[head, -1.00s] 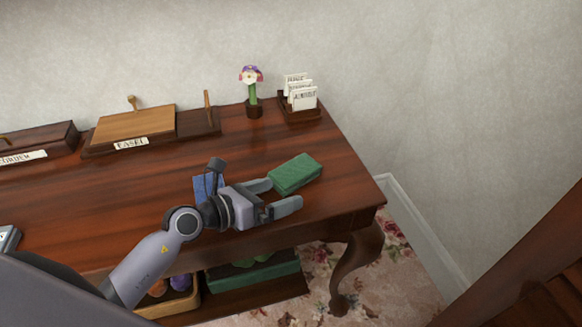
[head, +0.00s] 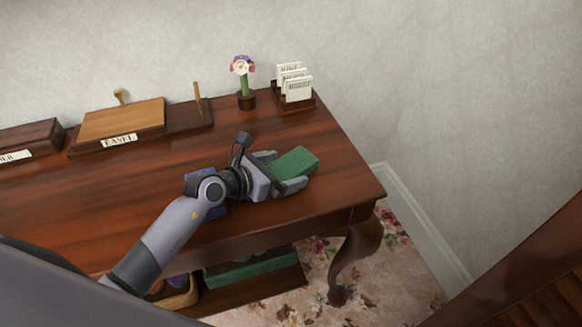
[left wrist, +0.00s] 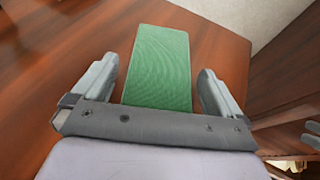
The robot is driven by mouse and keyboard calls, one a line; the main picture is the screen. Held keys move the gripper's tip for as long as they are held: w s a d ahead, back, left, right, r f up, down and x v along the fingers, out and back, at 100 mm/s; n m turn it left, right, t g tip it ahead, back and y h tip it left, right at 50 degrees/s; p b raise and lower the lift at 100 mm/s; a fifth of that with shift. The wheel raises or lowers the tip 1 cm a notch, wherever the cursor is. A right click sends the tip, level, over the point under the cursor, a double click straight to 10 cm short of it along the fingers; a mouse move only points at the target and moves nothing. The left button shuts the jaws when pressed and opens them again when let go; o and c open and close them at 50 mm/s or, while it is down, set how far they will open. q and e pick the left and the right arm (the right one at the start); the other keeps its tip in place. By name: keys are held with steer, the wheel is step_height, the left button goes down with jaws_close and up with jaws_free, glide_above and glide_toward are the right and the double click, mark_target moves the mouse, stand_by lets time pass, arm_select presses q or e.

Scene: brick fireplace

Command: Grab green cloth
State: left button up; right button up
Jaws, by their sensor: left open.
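The green cloth (head: 296,163) is a folded rectangular block lying on the wooden desk near its right end. My left gripper (head: 284,170) is open, with its two fingers on either side of the cloth's near end. In the left wrist view the cloth (left wrist: 158,65) lies between the spread fingers and reaches past their tips. My right gripper cannot be made out for certain; a small grey part shows at the right edge of the left wrist view.
On the desk (head: 330,150) a blue item (head: 220,211) is partly hidden under my arm. A shelf below holds a green box (head: 245,271).

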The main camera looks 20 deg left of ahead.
arm_select(q)
steer(key=shift+x, duration=0.85)
steer(key=c, duration=1.1)
steer(key=shift+r, duration=0.1)
